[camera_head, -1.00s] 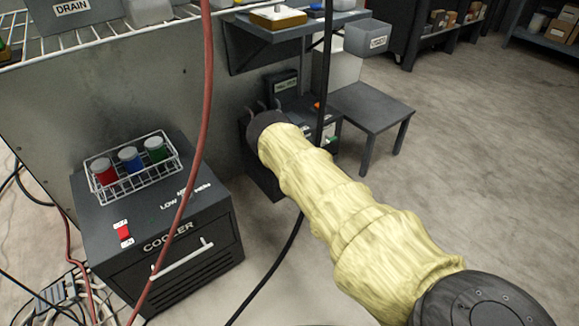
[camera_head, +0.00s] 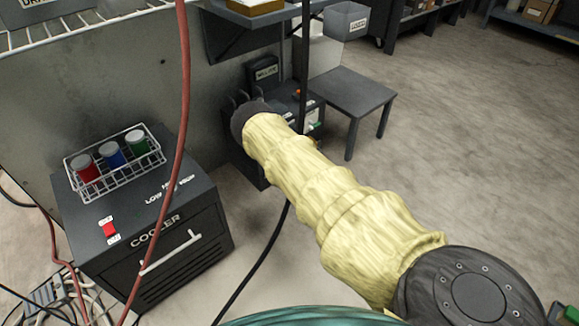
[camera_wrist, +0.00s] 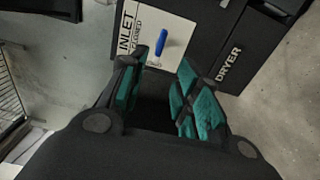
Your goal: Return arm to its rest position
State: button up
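My arm, in a yellow cloth sleeve, reaches from the lower right to the middle of the head view. My gripper (camera_head: 240,98) is small and dark at its far end, in front of the grey wall, and its fingers are hard to make out there. In the wrist view my gripper (camera_wrist: 160,95) shows two teal-padded fingers apart, with nothing seen between them. Beyond them are a white panel (camera_wrist: 172,28) marked INLET CLOSED with a blue handle (camera_wrist: 158,46), and a dark box marked DRYER (camera_wrist: 240,50).
A cooler (camera_head: 190,220) stands left of my arm, with a wire rack (camera_head: 120,178) of red, blue and green jars on top. A red hose (camera_head: 183,100) and a black cable (camera_head: 306,50) hang nearby. A low table (camera_head: 350,92) stands behind. Floor at right is clear.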

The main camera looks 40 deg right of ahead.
jog(key=shift+s, duration=0.1)
dwell(0.5)
jog(key=s+a+f+m+g+h, duration=0.2)
jog(key=s+a+f+m+g, duration=0.4)
jog(key=s, duration=0.3)
jog(key=s+a+f+m+g+h, duration=0.2)
jog(key=s+a+f+m+g, duration=0.15)
jog(key=s+a+m, duration=0.45)
jog(key=s+a+r+m+g+y, duration=0.1)
jog(key=s+a+r+m+g, duration=0.15)
jog(key=s+a, duration=0.4)
jog(key=s+a+r+m+g+y, duration=0.1)
jog(key=s+a+g, duration=0.25)
jog(key=s, duration=0.65)
jog(key=s+a+r+m+g+y, duration=0.1)
jog(key=s+a+r+m+g, duration=0.15)
jog(key=s+a, duration=0.4)
notch_tip(320, 180, up, 36)
jog(key=s+d+p, duration=0.1)
jog(key=p, duration=3.5)
jog(key=shift+d, duration=0.3)
